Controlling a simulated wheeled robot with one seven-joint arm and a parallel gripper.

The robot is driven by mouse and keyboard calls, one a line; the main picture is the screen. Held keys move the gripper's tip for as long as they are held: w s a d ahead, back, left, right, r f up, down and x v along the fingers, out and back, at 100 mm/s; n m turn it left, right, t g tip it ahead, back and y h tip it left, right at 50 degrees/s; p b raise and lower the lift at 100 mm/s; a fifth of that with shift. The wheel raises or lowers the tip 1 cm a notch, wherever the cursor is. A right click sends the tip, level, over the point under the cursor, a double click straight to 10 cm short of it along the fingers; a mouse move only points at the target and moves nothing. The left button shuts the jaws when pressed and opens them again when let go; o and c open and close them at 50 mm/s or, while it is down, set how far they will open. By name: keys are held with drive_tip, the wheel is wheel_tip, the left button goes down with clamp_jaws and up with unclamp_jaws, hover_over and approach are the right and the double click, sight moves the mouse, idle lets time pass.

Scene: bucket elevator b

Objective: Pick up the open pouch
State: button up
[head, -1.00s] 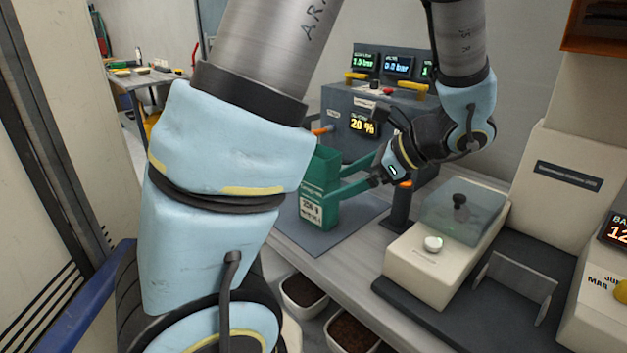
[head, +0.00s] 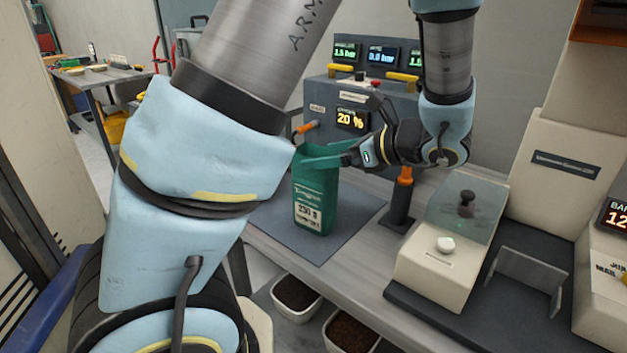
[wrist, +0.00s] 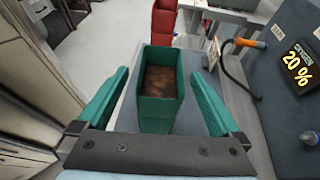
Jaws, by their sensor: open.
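The open pouch (head: 316,205) is a tall green bag with a white label. It stands upright on a dark grey mat (head: 345,228). In the wrist view the open pouch (wrist: 160,112) shows its open top with brown contents inside. My gripper (head: 303,158) has teal fingers and reaches in from the right near the pouch's top, partly hiding its rim. In the wrist view my gripper (wrist: 160,72) is open, with one finger to each side of the pouch and a visible gap on both sides. Nothing is held.
A grey machine (head: 365,105) with displays stands behind the pouch. A dark post with an orange top (head: 402,190) and a beige device with a clear lid (head: 450,245) stand to the right. A red container (wrist: 165,20) lies beyond the pouch in the wrist view. Bins (head: 296,297) sit below the bench.

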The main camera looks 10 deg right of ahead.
sight(304, 157)
drive_tip(key=shift+p+x, duration=0.8)
drive_tip(key=shift+x, duration=2.25)
drive_tip(key=shift+w, duration=0.1)
drive_tip(key=shift+c, duration=0.2)
drive_tip(key=c, duration=0.9)
drive_tip(key=shift+c, duration=0.2)
